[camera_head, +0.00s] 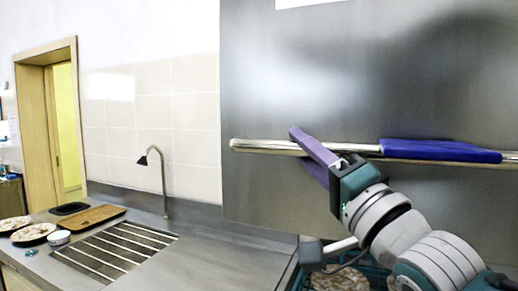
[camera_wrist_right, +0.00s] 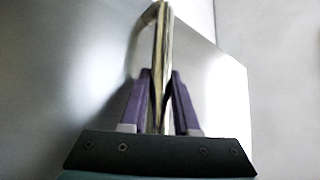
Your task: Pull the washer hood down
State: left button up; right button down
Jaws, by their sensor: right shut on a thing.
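The washer hood (camera_head: 290,95) is a large brushed-steel panel filling the right half of the head view. A horizontal metal bar handle (camera_head: 262,146) runs across its lower part, with a blue sleeve (camera_head: 440,151) on its right portion. My right gripper (camera_head: 308,155) is shut on the bare part of the bar, left of the blue sleeve. In the right wrist view the handle bar (camera_wrist_right: 160,45) passes between the purple fingers of the right gripper (camera_wrist_right: 160,90). The left gripper is not in view.
A steel counter (camera_head: 210,255) with a ribbed drainer (camera_head: 115,248) and a faucet (camera_head: 160,180) is on the left. A wooden tray (camera_head: 88,218), plates (camera_head: 33,233) and a small bowl (camera_head: 59,238) stand there. A rack with dishes (camera_head: 340,281) shows below the hood.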

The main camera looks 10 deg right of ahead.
notch_tip(320, 180, down, 43)
jog(key=b, duration=3.8)
jog(key=shift+r, duration=0.2)
jog(key=shift+f, duration=0.1)
jog(key=c, duration=1)
grip_release()
jog(key=o, duration=0.3)
jog(key=shift+o, duration=0.2)
jog(key=shift+s, duration=0.1)
